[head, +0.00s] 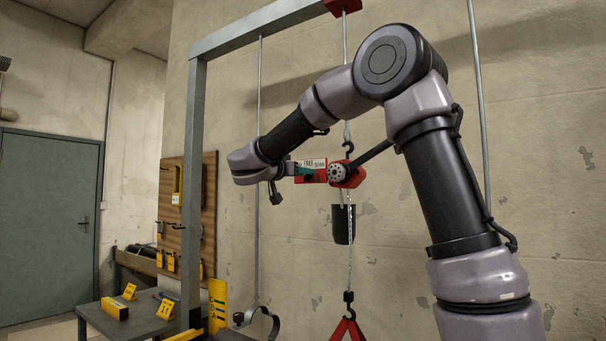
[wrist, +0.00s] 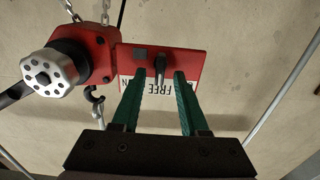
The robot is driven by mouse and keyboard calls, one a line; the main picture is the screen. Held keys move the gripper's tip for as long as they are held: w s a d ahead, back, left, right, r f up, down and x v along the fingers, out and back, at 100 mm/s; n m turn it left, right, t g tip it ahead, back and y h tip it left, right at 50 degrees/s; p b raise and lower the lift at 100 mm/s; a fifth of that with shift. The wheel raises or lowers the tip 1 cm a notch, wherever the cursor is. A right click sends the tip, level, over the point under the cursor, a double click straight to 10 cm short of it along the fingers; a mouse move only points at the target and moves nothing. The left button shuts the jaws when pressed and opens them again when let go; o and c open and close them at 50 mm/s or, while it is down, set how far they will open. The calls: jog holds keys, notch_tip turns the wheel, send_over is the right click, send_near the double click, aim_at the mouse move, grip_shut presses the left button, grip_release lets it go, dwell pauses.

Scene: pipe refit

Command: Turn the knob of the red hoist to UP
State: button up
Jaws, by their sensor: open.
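The red hoist (head: 346,176) hangs from the overhead beam in the head view, with a red plate and a white label reading FREE at its left. In the wrist view the hoist body (wrist: 97,48) is at upper left, its red plate (wrist: 192,60) at centre. The dark knob (wrist: 160,68) stands out from this plate, its bar roughly upright in the picture. My gripper (wrist: 160,76) is open, its green fingers on either side of the knob with gaps visible. The fingers partly cover the label, shown upside down. The gripper (head: 306,171) also shows at the plate in the head view.
A dark lever (head: 373,152) extends right from the hoist, near my arm. A black chain container (head: 343,224) hangs below, above a red triangular piece (head: 348,328). A grey frame post (head: 194,190) and a table with yellow markers (head: 130,292) stand at left.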

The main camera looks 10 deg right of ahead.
jog(key=shift+w+d, duration=0.1)
jog(key=shift+d, duration=0.05)
jog(key=shift+c, duration=0.3)
grip_shut()
jog(key=shift+n, duration=0.7)
jog(key=shift+w+a+f+n, duration=0.1)
jog(key=shift+a+f+n, duration=0.05)
jog(key=shift+n, duration=1.05)
jog(key=shift+w+a+f+n, duration=0.1)
jog(key=shift+n, duration=1.1)
jog(key=shift+f+n, duration=0.15)
jog(key=shift+n, duration=0.25)
